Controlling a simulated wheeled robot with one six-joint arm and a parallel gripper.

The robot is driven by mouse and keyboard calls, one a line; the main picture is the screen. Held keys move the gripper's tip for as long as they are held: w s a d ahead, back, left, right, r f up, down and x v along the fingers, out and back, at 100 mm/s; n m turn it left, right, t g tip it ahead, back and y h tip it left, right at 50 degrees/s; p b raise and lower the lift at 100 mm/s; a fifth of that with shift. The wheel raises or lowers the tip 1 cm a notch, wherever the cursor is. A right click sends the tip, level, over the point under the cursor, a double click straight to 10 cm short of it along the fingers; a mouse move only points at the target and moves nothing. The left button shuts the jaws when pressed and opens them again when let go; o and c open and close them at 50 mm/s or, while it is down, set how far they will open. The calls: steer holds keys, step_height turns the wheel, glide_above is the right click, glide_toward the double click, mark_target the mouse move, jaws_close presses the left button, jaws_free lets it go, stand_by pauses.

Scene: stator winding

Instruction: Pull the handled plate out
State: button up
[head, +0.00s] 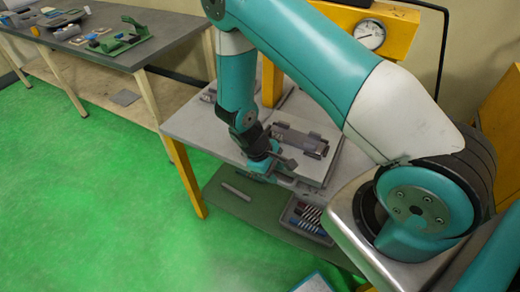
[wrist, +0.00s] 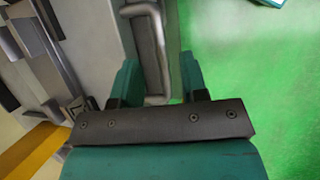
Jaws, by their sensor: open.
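The handled plate (wrist: 95,30) shows in the wrist view as a light grey surface. Its handle (wrist: 148,50), a dark bar with pale metal ends, runs along its right edge. My gripper (wrist: 158,66) is open, with one teal finger on each side of the handle's near end. The handle lies nearer the left finger; I cannot tell whether they touch. In the head view my gripper (head: 272,166) is low at the front edge of the work table, and it and the arm partly hide the handle area.
A dark clamp-like fixture (head: 300,139) stands on the work table (head: 190,122). A lower green shelf (head: 250,207) carries a pale bar and a parts tray (head: 308,216). A yellow frame with a gauge (head: 370,34) stands behind. Green floor (head: 100,200) at the left is clear.

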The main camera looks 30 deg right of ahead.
steer(key=b+v, duration=0.2)
steer(key=v, duration=1.1)
steer(key=shift+r, duration=0.35)
steer(key=shift+a, duration=0.1)
steer(key=s+a+r+t+y, duration=0.1)
steer(key=s+a+r+y, duration=0.3)
steer(key=s+r, duration=0.4)
steer(key=s+a+r+n+t+y, duration=0.1)
steer(key=s+a+r+y, duration=0.3)
steer(key=s+r, duration=0.5)
step_height(320, 180, up, 4)
steer(key=a+t, duration=0.1)
steer(key=a, duration=0.1)
steer(key=shift+a+n, duration=0.3)
steer(key=shift+a, duration=0.1)
steer(key=shift+s, duration=0.1)
